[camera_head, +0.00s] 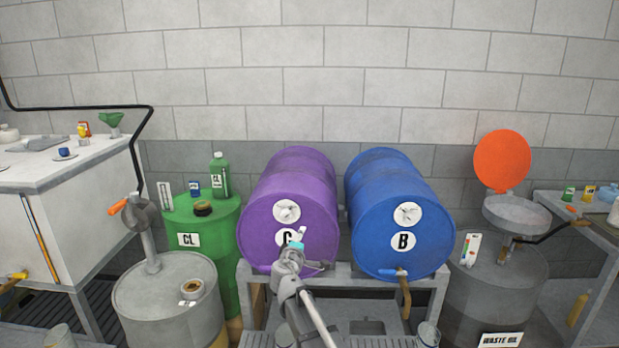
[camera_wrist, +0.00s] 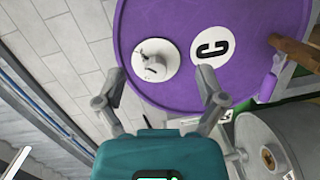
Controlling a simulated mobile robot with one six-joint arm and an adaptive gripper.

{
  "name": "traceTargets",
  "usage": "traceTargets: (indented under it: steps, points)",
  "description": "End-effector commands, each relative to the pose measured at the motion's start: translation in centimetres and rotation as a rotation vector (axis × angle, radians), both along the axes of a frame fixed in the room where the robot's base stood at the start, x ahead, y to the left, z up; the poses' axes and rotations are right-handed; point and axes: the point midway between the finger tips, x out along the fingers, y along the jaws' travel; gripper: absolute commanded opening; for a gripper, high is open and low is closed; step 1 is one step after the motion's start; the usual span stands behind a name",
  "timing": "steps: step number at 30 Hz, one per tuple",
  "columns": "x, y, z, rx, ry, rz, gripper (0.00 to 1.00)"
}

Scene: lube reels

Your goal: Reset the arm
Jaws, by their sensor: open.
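My gripper (camera_head: 297,243) is in front of the lower face of the purple drum (camera_head: 262,222) in the head view, partly covering its letter label. In the wrist view my gripper (camera_wrist: 164,84) has its two fingers spread wide with nothing between them. The purple drum (camera_wrist: 145,88) fills the upper middle there, turned, with its round white fitting (camera_wrist: 156,60) beyond the fingertips and a "C" label (camera_wrist: 211,48) beside it. My arm reaches in from the bottom of the head view. Whether the fingers touch the drum cannot be told.
A blue drum (camera_head: 375,230) marked "B" lies beside the purple one on a grey stand (camera_head: 437,290). A green drum (camera_head: 222,240) and a grey drum (camera_head: 150,305) with a crank pump stand left. A waste oil drum (camera_head: 490,305) with a basin (camera_head: 517,222) stands right.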

Motion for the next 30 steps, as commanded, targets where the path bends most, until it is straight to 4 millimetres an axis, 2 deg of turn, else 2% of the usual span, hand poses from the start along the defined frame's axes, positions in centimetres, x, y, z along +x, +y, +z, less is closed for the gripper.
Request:
traceTargets:
  steps: [1,3,9,15,22,30]
  points:
    - [-0.7,-2.0,-0.3,0.040,0.022,-0.047,0.89]
    - [-1.5,-4.8,-1.1,0.106,0.062,-0.121,0.89]
    - [-5.0,-12.4,-4.3,0.315,0.206,-0.353,0.89]
    - [-10.0,-18.0,-7.9,0.521,0.377,-0.565,0.89]
    - [-16.8,-21.6,-11.5,0.750,0.605,-0.776,0.89]
    - [-24.8,-22.3,-13.7,0.997,0.901,-0.946,0.89]
